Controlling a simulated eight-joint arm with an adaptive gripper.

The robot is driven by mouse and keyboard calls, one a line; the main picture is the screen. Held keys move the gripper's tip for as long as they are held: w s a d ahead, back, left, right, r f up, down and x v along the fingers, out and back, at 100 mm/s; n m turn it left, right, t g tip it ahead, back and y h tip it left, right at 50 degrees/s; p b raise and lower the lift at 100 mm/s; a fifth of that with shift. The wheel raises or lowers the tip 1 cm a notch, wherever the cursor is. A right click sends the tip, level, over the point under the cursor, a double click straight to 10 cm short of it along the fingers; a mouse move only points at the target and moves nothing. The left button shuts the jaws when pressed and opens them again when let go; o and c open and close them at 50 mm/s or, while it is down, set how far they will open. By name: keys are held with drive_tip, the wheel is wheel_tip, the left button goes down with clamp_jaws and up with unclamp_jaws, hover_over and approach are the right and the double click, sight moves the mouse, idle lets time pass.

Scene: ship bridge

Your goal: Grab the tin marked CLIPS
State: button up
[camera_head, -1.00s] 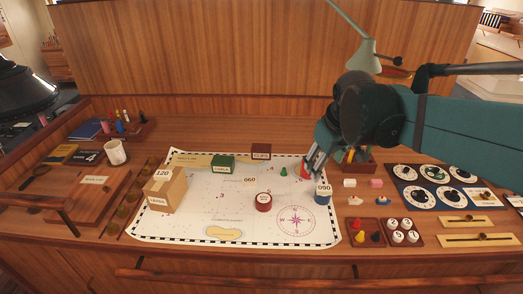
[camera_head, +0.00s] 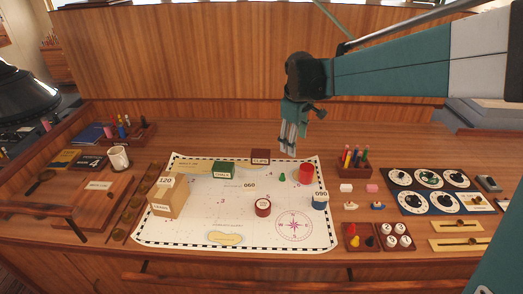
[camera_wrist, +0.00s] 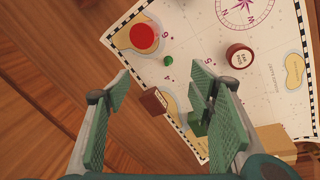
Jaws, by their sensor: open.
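The CLIPS tin (camera_head: 260,156) is a small dark red-brown box with a pale label, standing at the far edge of the chart. It also shows as a brown box (camera_wrist: 154,101) between the fingers in the wrist view. My gripper (camera_head: 288,150) is open and empty, pointing down, a little to the right of the tin in the head view. In the wrist view the spread fingertips (camera_wrist: 163,80) frame the tin, apart from it. A similar green tin (camera_head: 223,169) stands left of it, partly hidden by a finger in the wrist view (camera_wrist: 197,126).
On the chart (camera_head: 200,215) stand a red cylinder (camera_head: 306,173), a small green piece (camera_head: 282,177), a dark red round tin (camera_head: 263,208), a blue tin (camera_head: 320,202) and a cardboard box (camera_head: 168,197). A pen holder (camera_head: 352,168) stands right. The wood behind the CLIPS tin is clear.

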drive_tip(key=w+a+f+n+g+p, duration=0.1)
drive_tip(key=w+a+f+n+p, duration=0.25)
drive_tip(key=w+a, duration=0.45)
drive_tip(key=n+g+h+p, duration=0.1)
drive_tip(key=n+g+p, duration=0.1)
drive_tip(key=n+p, duration=0.15)
hover_over(260, 152)
drive_tip(key=shift+m, duration=0.4)
drive_tip(key=f, duration=0.8)
drive_tip(key=shift+s+d+f, duration=0.1)
drive_tip(key=shift+s+f, duration=0.1)
drive_tip(key=shift+s, duration=0.2)
drive_tip(key=shift+w+a+f+p, duration=0.25)
drive_tip(key=shift+a+f+p, duration=0.15)
drive_tip(key=shift+f, duration=0.2)
drive_tip(key=shift+d+f, duration=0.2)
drive_tip(key=shift+f, duration=1.05)
drive_tip(key=shift+d+f+p, duration=0.15)
drive_tip(key=shift+f+p, duration=0.05)
drive_tip(key=shift+f, duration=1.1)
drive_tip(key=shift+d+f+p, duration=0.1)
drive_tip(key=shift+f+p, duration=0.05)
drive_tip(key=shift+f, duration=1.15)
drive_tip(key=shift+f+b, duration=0.25)
drive_tip(key=shift+b, duration=0.15)
